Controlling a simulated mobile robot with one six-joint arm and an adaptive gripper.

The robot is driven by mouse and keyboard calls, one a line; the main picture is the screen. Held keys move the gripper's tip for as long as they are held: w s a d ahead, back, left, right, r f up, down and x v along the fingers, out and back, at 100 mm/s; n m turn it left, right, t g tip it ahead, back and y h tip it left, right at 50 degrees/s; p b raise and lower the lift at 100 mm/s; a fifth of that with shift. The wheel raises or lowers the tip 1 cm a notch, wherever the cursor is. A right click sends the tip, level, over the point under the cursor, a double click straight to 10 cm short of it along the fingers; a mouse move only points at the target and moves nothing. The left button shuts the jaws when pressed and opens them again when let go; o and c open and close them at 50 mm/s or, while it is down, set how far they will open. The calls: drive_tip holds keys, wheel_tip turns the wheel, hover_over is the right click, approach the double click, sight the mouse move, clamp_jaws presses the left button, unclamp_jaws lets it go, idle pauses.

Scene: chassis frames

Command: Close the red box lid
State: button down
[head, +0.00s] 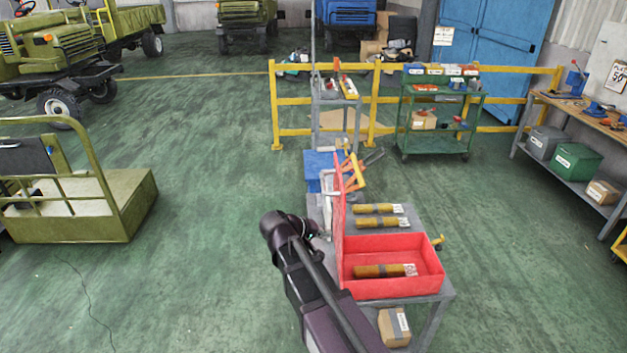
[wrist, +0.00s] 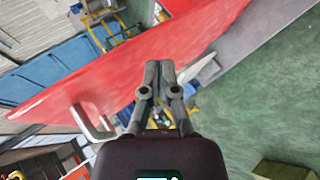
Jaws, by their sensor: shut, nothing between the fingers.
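The red box (head: 425,266) stands open on a grey cart. Its red lid (head: 338,212) stands upright along the box's left side, seen nearly edge-on. A wooden-brown cylinder with a white label (head: 375,271) lies inside the box. My gripper (head: 318,232) is left of the lid, on its outer side, and small in the head view. In the wrist view, my gripper (wrist: 159,68) is shut and empty, its tips in front of the slanting red lid (wrist: 110,72). I cannot tell whether they touch it. A pale handle (wrist: 93,124) shows at the lid's lower left.
Two more brown cylinders (head: 378,222) lie on the cart (head: 432,312) behind the box. A carton (head: 394,326) is on the cart's lower shelf. Yellow rails (head: 275,105) and a green trolley (head: 437,120) stand behind. Green floor is free at left.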

drive_tip(key=w+a+r+n+t+h+p, duration=0.1)
drive_tip(key=w+a+r+t, duration=0.1)
drive_tip(key=a+r, duration=0.3)
drive_tip(key=w+a+r+n+t+h+p, duration=0.1)
drive_tip(key=w+a+r+n+t, duration=0.1)
drive_tip(key=a+r+t, duration=0.2)
drive_tip(key=a+r, duration=0.2)
drive_tip(key=a, duration=0.2)
drive_tip(key=shift+a, duration=0.35)
drive_tip(key=shift+w+d, duration=0.15)
drive_tip(key=s+d+b+x, duration=0.1)
drive_tip(key=s+d+x, duration=0.1)
drive_tip(key=x, duration=1)
drive_tip(key=shift+w+d+b, duration=0.15)
drive_tip(key=shift+d+b, duration=0.05)
drive_tip(key=shift+b, duration=0.15)
drive_tip(key=shift+d+r, duration=0.1)
drive_tip(key=shift+r, duration=0.05)
